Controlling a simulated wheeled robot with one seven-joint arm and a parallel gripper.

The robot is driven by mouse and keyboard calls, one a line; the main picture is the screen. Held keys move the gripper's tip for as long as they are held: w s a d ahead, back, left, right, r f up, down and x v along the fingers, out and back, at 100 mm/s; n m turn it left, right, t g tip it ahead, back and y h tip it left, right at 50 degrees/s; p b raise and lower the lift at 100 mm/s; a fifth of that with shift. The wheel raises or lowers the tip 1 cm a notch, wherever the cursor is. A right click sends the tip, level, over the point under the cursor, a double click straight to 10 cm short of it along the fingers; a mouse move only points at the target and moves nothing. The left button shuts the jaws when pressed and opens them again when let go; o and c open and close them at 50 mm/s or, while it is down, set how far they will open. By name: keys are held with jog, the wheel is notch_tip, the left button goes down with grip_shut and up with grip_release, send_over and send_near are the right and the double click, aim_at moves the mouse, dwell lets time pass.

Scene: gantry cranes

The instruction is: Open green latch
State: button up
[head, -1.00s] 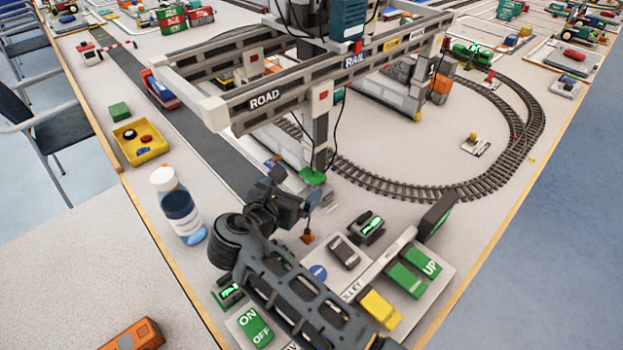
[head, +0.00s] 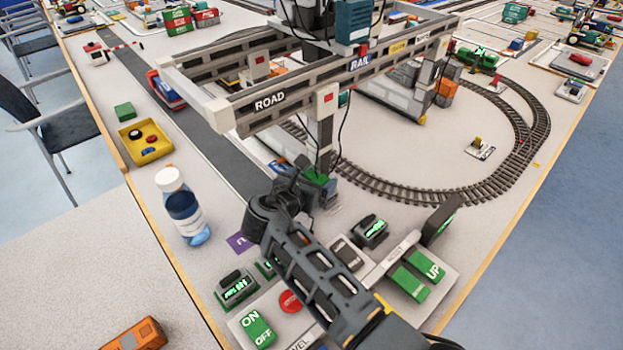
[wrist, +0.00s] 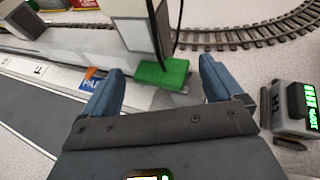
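The green latch (head: 317,177) is a small flat green block at the foot of the near gantry leg. It also shows in the wrist view (wrist: 163,74), below the white leg and between my two blue-grey fingers. My gripper (head: 312,190) is open and empty at the near side of the latch. In the wrist view my fingertips (wrist: 160,66) stand apart on the left and right of the latch. I cannot tell whether either finger touches it. My arm partly hides the latch in the head view.
The gantry crane (head: 325,125) stands over the road and rails. A dark cable hangs beside its near leg. A control panel (head: 452,277) with green and red buttons lies below my arm. Small black displays (head: 371,231) stand near it. A bottle (head: 182,208) stands left.

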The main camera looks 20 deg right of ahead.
jog(key=c, duration=0.9)
jog(key=shift+s+d+r+m+t+b, duration=0.15)
jog(key=shift+s+m+t+b, duration=0.3)
jog(key=shift+m+t+b, duration=0.35)
jog(key=shift+s+m+t, duration=0.1)
jog(key=shift+m+t, duration=0.2)
jog(key=shift+m, duration=0.1)
jog(key=shift+r+b, duration=0.25)
jog(key=shift+b, duration=0.1)
jog(key=shift+m, duration=0.3)
jog(key=o, duration=1)
